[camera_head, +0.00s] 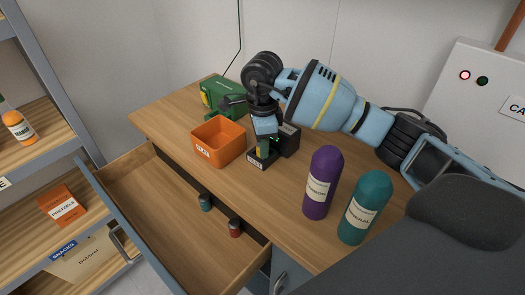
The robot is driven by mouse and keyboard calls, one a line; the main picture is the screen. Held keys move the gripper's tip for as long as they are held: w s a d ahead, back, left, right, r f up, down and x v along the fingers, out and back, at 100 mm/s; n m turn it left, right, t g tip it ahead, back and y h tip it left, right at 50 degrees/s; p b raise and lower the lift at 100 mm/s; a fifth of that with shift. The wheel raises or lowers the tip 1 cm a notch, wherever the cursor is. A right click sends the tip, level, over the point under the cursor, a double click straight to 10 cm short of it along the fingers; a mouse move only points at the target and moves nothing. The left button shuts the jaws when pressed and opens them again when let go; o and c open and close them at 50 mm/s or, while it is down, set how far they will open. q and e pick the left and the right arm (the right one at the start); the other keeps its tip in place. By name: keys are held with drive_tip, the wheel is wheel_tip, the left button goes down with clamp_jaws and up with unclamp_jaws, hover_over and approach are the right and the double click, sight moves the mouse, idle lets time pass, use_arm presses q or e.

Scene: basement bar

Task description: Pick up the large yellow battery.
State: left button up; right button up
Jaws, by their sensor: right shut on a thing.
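My right gripper (264,128) reaches down over the table from the upper right. It is shut on a small upright thing at a black charger-like holder (254,163). Only a narrow yellowish and green part of this thing, which looks like the yellow battery (261,147), shows below the fingers. The fingers hide the rest, and I cannot tell whether it is seated in the holder or lifted clear. My left gripper is not in view.
An orange bin (206,151) stands left of the gripper, with a green device (218,94) behind it. Purple (323,172) and teal (361,210) bottles stand at right. The open drawer (165,214) holds a teal (205,203) and a red cylinder (235,228). Shelves stand at left.

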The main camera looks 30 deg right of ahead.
clamp_jaws()
drive_tip(key=shift+r, duration=5)
